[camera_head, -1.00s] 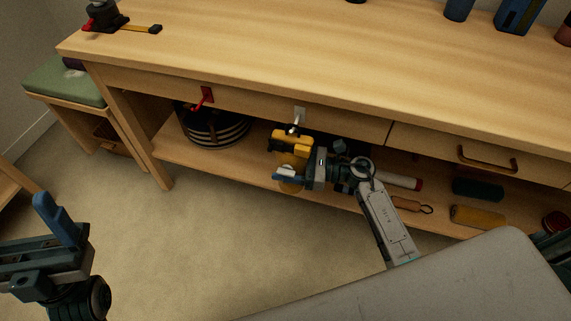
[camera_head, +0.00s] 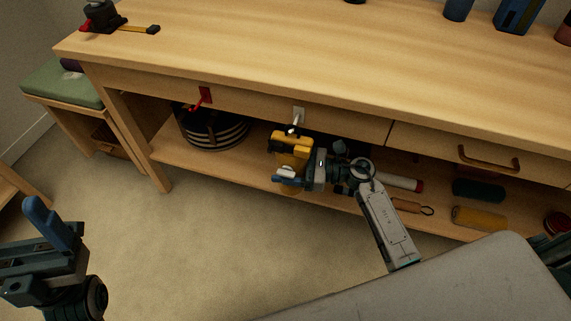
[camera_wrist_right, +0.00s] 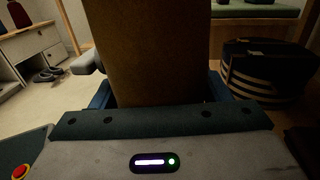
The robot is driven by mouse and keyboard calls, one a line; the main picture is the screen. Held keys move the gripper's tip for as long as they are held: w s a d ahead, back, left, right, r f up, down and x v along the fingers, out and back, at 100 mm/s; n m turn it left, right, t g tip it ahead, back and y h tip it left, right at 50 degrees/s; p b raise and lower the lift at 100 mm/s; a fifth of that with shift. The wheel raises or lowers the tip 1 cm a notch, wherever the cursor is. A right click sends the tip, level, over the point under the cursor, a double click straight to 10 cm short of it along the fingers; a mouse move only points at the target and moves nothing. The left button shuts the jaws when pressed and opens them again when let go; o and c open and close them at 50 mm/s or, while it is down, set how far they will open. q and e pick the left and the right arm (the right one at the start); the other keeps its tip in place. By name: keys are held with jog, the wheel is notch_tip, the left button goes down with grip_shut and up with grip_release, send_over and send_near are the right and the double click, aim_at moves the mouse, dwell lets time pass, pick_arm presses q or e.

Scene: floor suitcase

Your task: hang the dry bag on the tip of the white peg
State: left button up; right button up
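The yellow dry bag (camera_head: 293,148) hangs in front of the workbench, below the white peg (camera_head: 299,115) on the bench's front panel. Its dark top loop (camera_head: 292,130) is close under the peg tip; I cannot tell whether the loop is around the tip or only near it. My right gripper (camera_head: 289,176) is shut on the bag's lower part, reaching in from the right. In the right wrist view the bag (camera_wrist_right: 150,50) fills the space between the blue fingers. My left gripper (camera_head: 52,222) is at the lower left, away from the bag; its opening is unclear.
A red peg (camera_head: 204,97) is on the same panel to the left. A striped basket (camera_head: 215,132) stands on the lower shelf (camera_head: 180,163). Rolled items, including a yellow roll (camera_head: 480,217), lie at the shelf's right. The floor in front is clear.

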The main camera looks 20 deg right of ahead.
jog(key=o, duration=0.4)
jog(key=shift+c, duration=0.2)
